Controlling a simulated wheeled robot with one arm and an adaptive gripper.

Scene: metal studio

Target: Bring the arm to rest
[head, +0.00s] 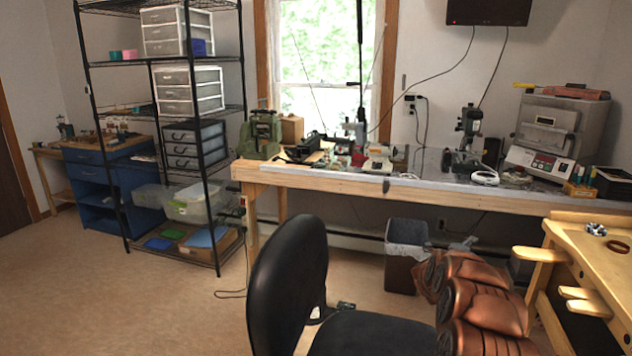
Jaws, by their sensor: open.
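My arm's copper-brown links show folded at the lower right of the head view, beside the black chair (290,285). My gripper cannot be made out in this view. No held object is visible.
A long workbench (330,181) with tools stands under the window. A wooden bench (590,262) with jutting pegs is close at the right. A grey bin (402,275) stands under the long bench. A black wire rack (125,165) is at the left. Floor (110,300) is clear at lower left.

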